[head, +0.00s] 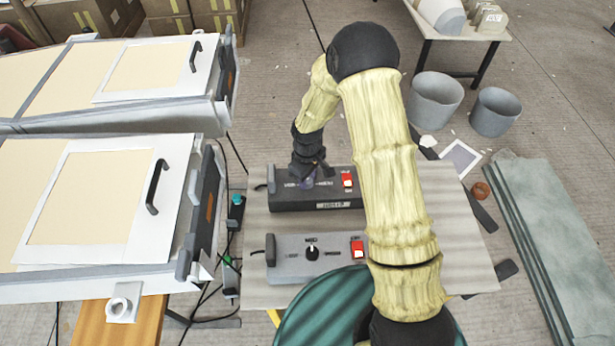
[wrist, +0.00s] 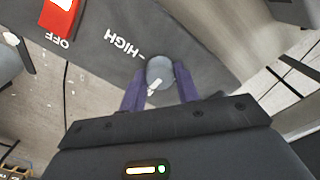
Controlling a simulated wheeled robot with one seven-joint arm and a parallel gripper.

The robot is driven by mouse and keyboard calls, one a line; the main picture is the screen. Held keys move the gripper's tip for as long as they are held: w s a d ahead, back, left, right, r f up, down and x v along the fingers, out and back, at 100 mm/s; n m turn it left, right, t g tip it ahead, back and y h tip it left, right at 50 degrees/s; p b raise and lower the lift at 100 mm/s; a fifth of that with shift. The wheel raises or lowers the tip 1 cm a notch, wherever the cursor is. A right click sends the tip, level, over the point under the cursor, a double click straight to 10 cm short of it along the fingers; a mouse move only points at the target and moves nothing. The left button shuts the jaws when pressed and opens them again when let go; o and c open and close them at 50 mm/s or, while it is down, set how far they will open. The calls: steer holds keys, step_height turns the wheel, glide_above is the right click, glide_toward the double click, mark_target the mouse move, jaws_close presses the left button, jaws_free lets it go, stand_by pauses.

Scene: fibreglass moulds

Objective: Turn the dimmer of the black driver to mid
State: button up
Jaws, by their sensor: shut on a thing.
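The black driver (head: 318,202) lies at the back of the board, with LOW and HIGH lettering and a red switch (head: 347,180). In the wrist view its dark face (wrist: 95,25) shows the HIGH mark beside the round grey dimmer (wrist: 160,70). The dimmer's white pointer is toward the lower left there, roughly at a right angle to the HIGH mark. My gripper (wrist: 160,88) has its purple fingers shut on the dimmer, one on each side. In the head view my gripper (head: 308,182) comes down over the dimmer and hides the mark behind it.
A grey driver (head: 290,268) with a black knob and red switch sits in front of the black one. A teal round thing (head: 310,315) stands in front of it. White-framed moulds (head: 172,225) and cables are at the left. Grey buckets (head: 434,103) stand at the back right.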

mark_target(308, 180)
steer(key=o, duration=1)
steer(key=shift+c, duration=0.2)
step_height(308, 180, up, 17)
steer(key=shift+r, duration=0.2)
